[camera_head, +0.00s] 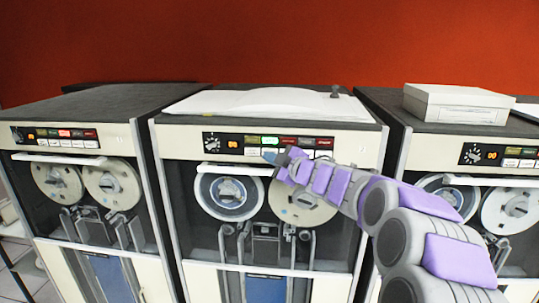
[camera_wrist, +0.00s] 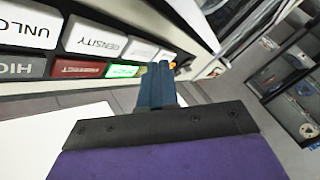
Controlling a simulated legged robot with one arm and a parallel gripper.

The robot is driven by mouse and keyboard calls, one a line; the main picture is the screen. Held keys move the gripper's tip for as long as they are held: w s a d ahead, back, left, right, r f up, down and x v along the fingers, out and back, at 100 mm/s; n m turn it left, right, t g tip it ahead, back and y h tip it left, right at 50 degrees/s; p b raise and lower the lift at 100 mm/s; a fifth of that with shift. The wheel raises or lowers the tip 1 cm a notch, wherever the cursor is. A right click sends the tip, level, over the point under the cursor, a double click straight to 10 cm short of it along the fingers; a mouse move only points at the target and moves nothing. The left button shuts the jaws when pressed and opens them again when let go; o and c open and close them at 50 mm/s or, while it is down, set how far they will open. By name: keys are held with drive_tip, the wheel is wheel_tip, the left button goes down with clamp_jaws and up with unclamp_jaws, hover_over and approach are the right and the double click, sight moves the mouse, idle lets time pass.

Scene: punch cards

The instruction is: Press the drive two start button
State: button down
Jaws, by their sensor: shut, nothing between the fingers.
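The middle tape drive (camera_head: 170,170) has a control panel (camera_head: 221,143) with a dial, an orange display and two rows of buttons. One upper-row button (camera_head: 270,140) is lit green; it also shows in the wrist view (camera_wrist: 123,71). My gripper (camera_head: 269,156) is at the lower row of this panel, its blue fingers shut and empty. In the wrist view my gripper (camera_wrist: 160,68) overlaps the panel just right of the green button. I cannot read a start label, and the fingers hide part of the row. Contact is unclear.
Similar drives stand left (camera_head: 15,165) and right (camera_head: 400,145). A light handle bar (camera_head: 225,169) runs below the middle panel. Open printed sheets (camera_head: 275,102) lie on the middle drive, and a white box (camera_head: 458,103) sits on the right one. A red wall is behind.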

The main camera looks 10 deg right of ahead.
drive_tip(key=s, duration=0.1)
drive_tip(key=s+a+b, duration=0.1)
drive_tip(key=s, duration=0.1)
drive_tip(key=s+b, duration=0.1)
drive_tip(key=s, duration=0.1)
drive_tip(key=shift+a, duration=0.3)
drive_tip(key=shift+w, duration=0.15)
drive_tip(key=s+d+f+m+g+h+b, duration=0.25)
drive_tip(key=s+f+m+h+b, duration=0.2)
drive_tip(key=s+f, duration=0.4)
drive_tip(key=s+d+f+m+g+h+b, duration=0.2)
drive_tip(key=s+d+f+m+h+b, duration=0.25)
drive_tip(key=f, duration=0.65)
drive_tip(key=s+d+f+m+g+h+b, duration=0.1)
drive_tip(key=s+f+m+g+h+b, duration=0.15)
drive_tip(key=s+f+b, duration=0.5)
drive_tip(key=s+a+f+m+g+y+b, duration=0.1)
drive_tip(key=s+a+f+g+b, duration=0.1)
drive_tip(key=s+f, duration=0.4)
drive_tip(key=s+a+f+m+g+y+b, duration=0.1)
drive_tip(key=s+f, duration=0.6)
drive_tip(key=s, duration=0.7)
drive_tip(key=s+a+f+m+g+y+b, duration=0.1)
drive_tip(key=s+a+f+m+g+b, duration=0.1)
drive_tip(key=s+a+f+g+b, duration=0.2)
drive_tip(key=s+a+f+g, duration=0.1)
drive_tip(key=s+f+g, duration=0.2)
drive_tip(key=s, duration=0.3)
drive_tip(key=shift+a+f, duration=0.15)
drive_tip(key=shift+f, duration=0.1)
